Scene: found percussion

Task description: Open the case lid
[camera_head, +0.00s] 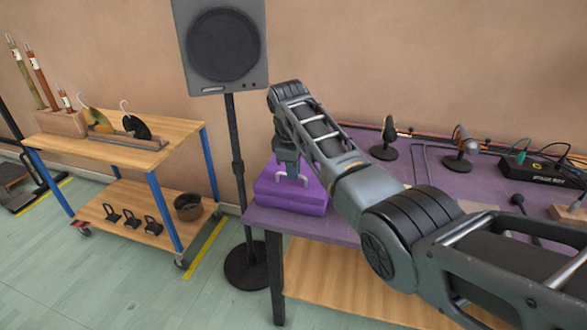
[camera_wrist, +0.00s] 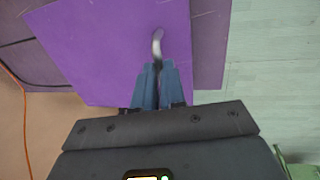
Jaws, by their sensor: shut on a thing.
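The purple case (camera_head: 284,203) sits at the left end of the purple-topped table. Its lid (camera_head: 262,184) lies over the body in the head view; I cannot tell whether there is a small gap between them. My gripper (camera_head: 290,172) points down at the lid from above. In the wrist view my gripper (camera_wrist: 158,68) is shut on the pale metal handle (camera_wrist: 157,43), which stands on the purple lid (camera_wrist: 95,45). The fingers hide part of the handle. My forearm hides part of the table behind the case.
Microphones on stands (camera_head: 385,140) and a black box with cables (camera_head: 540,170) stand on the table (camera_head: 345,225) to the right. A speaker on a pole (camera_head: 226,50) stands behind and left of the case. A wooden cart (camera_head: 130,155) is farther left, with open floor before it.

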